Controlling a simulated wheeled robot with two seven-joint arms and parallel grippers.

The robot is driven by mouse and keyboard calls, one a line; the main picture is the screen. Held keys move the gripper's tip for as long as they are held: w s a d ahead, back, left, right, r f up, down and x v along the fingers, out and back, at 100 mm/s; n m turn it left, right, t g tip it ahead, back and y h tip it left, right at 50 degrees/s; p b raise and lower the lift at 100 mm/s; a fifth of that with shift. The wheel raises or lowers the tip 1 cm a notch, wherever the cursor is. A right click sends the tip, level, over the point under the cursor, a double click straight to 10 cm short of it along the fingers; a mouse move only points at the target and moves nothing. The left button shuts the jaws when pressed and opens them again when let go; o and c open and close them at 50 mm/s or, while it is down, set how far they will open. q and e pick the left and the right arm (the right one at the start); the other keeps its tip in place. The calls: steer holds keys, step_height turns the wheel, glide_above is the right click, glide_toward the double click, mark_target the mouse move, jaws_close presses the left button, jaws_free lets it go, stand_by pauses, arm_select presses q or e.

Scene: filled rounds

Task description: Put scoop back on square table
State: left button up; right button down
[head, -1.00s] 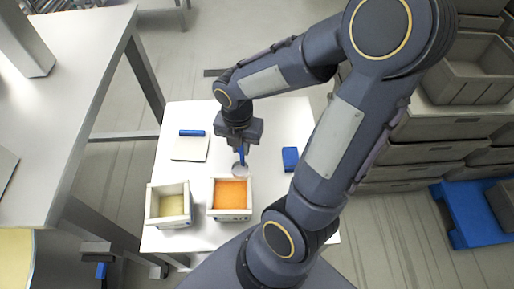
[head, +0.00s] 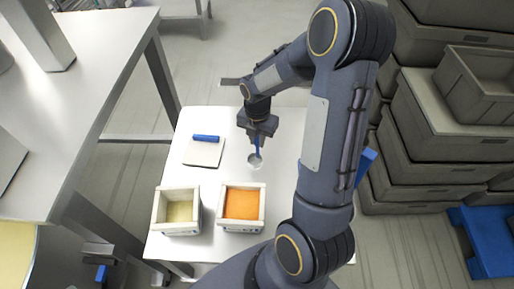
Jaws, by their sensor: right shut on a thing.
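My right gripper (head: 257,136) is shut on the blue handle of the scoop (head: 255,160). The scoop hangs below the jaws with its pale round bowl downward. It is over the white square table (head: 285,150), behind the bin of orange filling. I cannot tell whether the bowl touches the table top. My left gripper is not in view.
An orange-filled bin (head: 242,204) and a pale-yellow-filled bin (head: 178,211) stand near the table's front. A white board with a blue bar (head: 205,150) lies to the left. A blue object (head: 366,162) is partly hidden by my right arm. Stacked crates (head: 430,125) stand at right.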

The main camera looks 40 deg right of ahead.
mark_target(257, 145)
steer(key=shift+w+d+f+b, duration=0.1)
steer(key=shift+w+f+b, duration=0.1)
steer(key=shift+f+b, duration=0.8)
steer(key=shift+w+d+f+b, duration=0.15)
steer(key=shift+f+b, duration=0.5)
steer(key=shift+f, duration=0.6)
steer(key=c, duration=1.3)
jaws_free()
steer(key=shift+r, duration=0.1)
